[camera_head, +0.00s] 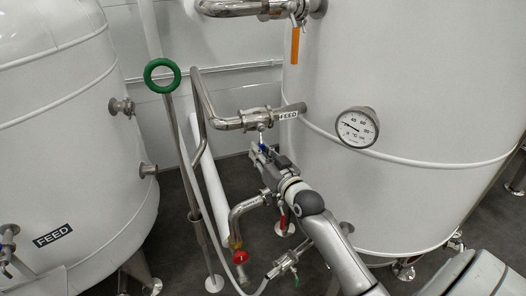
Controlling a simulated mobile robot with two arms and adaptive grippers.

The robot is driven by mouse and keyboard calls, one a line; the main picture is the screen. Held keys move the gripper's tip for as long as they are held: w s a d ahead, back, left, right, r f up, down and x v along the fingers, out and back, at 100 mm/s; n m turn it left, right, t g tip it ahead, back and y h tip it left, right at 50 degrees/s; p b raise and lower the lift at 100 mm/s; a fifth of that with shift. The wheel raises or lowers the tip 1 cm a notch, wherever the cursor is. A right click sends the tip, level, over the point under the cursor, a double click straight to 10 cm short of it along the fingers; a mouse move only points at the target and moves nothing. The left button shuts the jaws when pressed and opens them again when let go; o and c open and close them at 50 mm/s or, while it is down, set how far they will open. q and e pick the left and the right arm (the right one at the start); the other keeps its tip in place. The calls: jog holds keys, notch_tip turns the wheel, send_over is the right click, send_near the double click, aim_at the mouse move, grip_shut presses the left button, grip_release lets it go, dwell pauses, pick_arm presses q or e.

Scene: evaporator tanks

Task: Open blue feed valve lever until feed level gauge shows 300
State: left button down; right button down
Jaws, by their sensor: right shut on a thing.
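The blue feed valve lever (261,146) shows as a small blue bit below the steel valve on the pipe labelled FEED (288,115). My right gripper (262,152) is shut on the lever; its jaws and arm hide most of it, so its angle is hard to tell. My left gripper is not in view. I cannot make out a feed level gauge reading 300. The round dial (357,127) on the right tank seems marked in °C, and its needle points to the left.
Large white tanks stand at left (60,130) and right (430,80). A green handwheel (162,75) on a tall stem, an orange lever (295,45), a red lever (282,218) and a red knob (240,257) are near the pipes. Grey floor shows between the tanks.

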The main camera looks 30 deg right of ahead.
jog(key=shift+w+a+r+m+t+h+p, duration=0.25)
jog(key=shift+a+m, duration=0.3)
jog(key=shift+m, duration=0.55)
jog(key=shift+a+r+m+t+h+p, duration=0.15)
jog(key=shift+a+r+m+p, duration=0.25)
jog(key=shift+m, duration=0.7)
jog(key=shift+w+a+r+m+t+h+p, duration=0.25)
jog(key=shift+a+m, duration=0.4)
jog(key=shift+m, duration=0.45)
jog(key=shift+s, duration=0.1)
jog(key=c, duration=1.4)
grip_release()
jog(key=shift+c, duration=0.2)
jog(key=s+a+f, duration=0.1)
jog(key=s, duration=1.1)
jog(key=shift+f, duration=0.3)
